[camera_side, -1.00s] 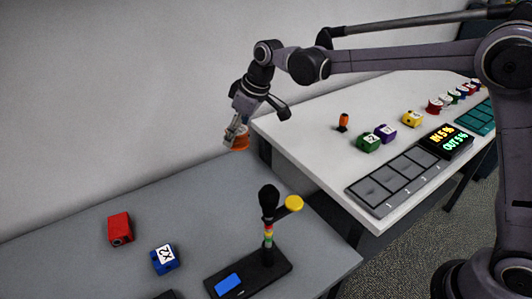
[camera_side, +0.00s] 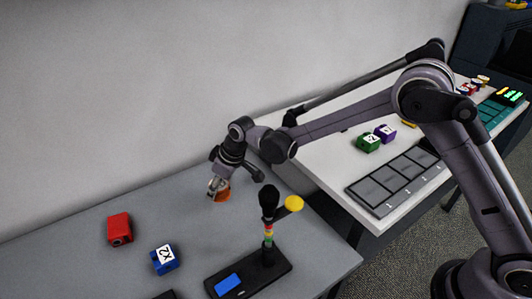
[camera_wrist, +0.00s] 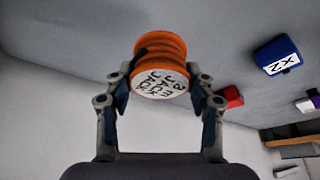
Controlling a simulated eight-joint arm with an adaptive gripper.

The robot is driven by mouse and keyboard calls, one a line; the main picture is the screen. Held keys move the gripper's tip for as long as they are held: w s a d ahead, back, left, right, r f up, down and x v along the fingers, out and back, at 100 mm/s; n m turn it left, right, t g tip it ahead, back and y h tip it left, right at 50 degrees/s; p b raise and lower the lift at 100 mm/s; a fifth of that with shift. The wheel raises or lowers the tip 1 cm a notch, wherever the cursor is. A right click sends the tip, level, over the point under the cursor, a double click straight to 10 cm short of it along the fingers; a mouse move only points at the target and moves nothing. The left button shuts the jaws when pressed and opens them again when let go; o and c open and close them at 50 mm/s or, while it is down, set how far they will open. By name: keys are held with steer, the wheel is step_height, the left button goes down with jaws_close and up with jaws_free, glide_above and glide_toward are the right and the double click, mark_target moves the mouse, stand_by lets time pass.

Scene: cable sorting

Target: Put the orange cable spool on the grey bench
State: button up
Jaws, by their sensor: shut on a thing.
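The orange cable spool (camera_side: 222,196) is between the fingers of my gripper (camera_side: 216,186), over the far right part of the grey bench (camera_side: 70,255). In the wrist view the ribbed orange spool (camera_wrist: 160,50) shows a white printed label on its near end, with a fingertip on each side. My gripper is shut on it. The spool looks low, close to the bench surface; I cannot tell whether it touches it. The fingers hide part of the spool in the side view.
A red block (camera_side: 120,229) and a blue X2 block (camera_side: 165,260) lie on the bench to the left. A black stand (camera_side: 268,240) with a yellow disc is in front. A white table (camera_side: 330,165) with green and purple blocks adjoins at right. The bench around the spool is clear.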

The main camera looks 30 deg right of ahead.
steer(key=a+f, duration=0.2)
steer(key=a, duration=0.1)
steer(key=a+f, duration=0.1)
steer(key=a, duration=0.1)
steer(key=shift+w, duration=0.2)
steer(key=shift+f, duration=1.95)
steer(key=shift+f, duration=0.1)
steer(key=o, duration=1.3)
steer(key=shift+c, duration=0.2)
